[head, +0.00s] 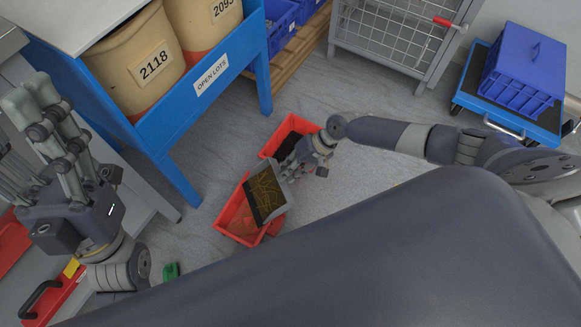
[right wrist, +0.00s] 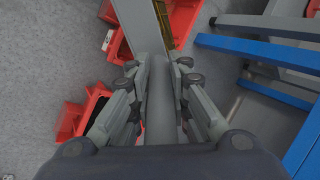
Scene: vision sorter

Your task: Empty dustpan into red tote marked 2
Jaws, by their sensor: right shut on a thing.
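The dustpan (head: 267,194) has a grey rim and a dark pan with thin yellowish strands in it. It is over the nearer red tote (head: 230,219), covering part of it, and looks tilted. A second red tote (head: 291,126) with dark contents lies just behind. My right gripper (head: 305,158) is shut on the dustpan's handle; the grey handle (right wrist: 160,95) runs between the fingers in the right wrist view. The number 2 is not readable on either tote; a pale label (right wrist: 107,39) shows on one in the right wrist view. My left gripper (head: 38,105) is open and empty at the far left.
A blue rack (head: 205,95) holding tan bins stands behind left, its leg close to the totes. A wire cage (head: 395,40) stands at the back. A blue lidded crate (head: 525,65) sits on a cart at right. The grey floor between is clear.

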